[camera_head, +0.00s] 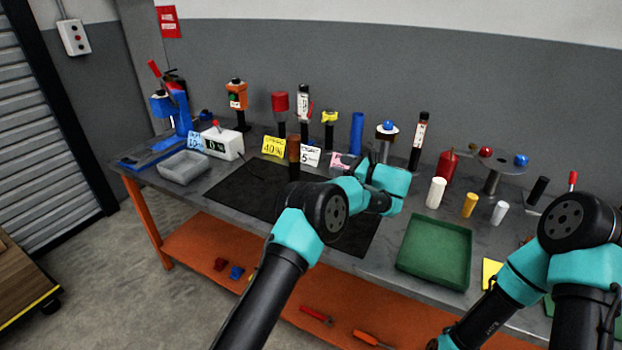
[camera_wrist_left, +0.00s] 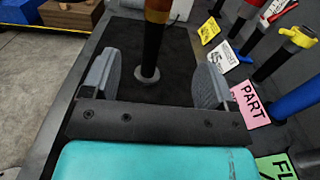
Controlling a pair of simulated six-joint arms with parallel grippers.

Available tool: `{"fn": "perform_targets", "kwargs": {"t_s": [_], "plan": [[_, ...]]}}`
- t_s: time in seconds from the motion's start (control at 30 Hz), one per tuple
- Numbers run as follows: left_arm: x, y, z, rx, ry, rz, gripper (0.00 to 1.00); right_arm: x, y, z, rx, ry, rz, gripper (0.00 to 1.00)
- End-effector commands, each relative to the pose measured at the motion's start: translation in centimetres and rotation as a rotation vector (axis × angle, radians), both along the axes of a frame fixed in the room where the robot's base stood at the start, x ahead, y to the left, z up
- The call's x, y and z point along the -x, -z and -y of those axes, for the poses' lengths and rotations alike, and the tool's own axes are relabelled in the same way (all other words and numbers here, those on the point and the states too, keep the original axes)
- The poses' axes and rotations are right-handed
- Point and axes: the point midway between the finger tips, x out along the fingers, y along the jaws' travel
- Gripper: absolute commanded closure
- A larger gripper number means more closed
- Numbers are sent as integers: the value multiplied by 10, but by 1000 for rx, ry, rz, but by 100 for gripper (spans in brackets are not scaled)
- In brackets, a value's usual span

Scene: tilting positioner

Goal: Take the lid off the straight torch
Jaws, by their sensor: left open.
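The torch (camera_head: 294,158) stands upright on the black mat, with a brown upper part and a dark body; its lower end is hidden behind my left arm in the head view. In the left wrist view, the torch (camera_wrist_left: 154,40) has a brown-orange upper part cut by the top edge, a black body and a round grey foot. My left gripper (camera_wrist_left: 156,68) is open and empty, with its grey fingers on either side of the foot in that picture. I cannot tell their distance from it. My left fingers are hidden in the head view. My right arm shows, but its gripper does not.
The black mat (camera_head: 243,188) is mostly clear. Small cards, including a yellow one (camera_head: 273,146), and upright tools stand behind it. A blue cylinder (camera_head: 357,134) stands at the back. A green tray (camera_head: 436,250) and a white cylinder (camera_head: 436,192) are to the right.

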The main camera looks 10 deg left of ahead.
Motion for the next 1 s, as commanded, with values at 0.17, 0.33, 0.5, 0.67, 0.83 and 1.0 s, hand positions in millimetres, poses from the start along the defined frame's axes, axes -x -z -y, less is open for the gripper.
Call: {"fn": "perform_targets", "kwargs": {"t_s": [0.17, 0.33, 0.5, 0.67, 0.83, 1.0], "plan": [[0, 0, 0, 2, 1, 1, 20, 0, 0, 0, 0, 0, 0, 57], [-2, 0, -8, 4, 0, 2, 20, 0, 0, 0, 0, 0, 0, 57], [-9, 0, -32, 6, -1, 1, 20, 0, 0, 0, 0, 0, 0, 57], [-17, 0, -59, 6, 0, 1, 20, 0, 0, 0, 0, 0, 0, 57], [-25, 0, -86, 5, 0, 2, 20, 0, 0, 0, 0, 0, 0, 57], [-32, 0, -110, 5, 0, 3, 20, 0, 0, 0, 0, 0, 0, 57]]}}
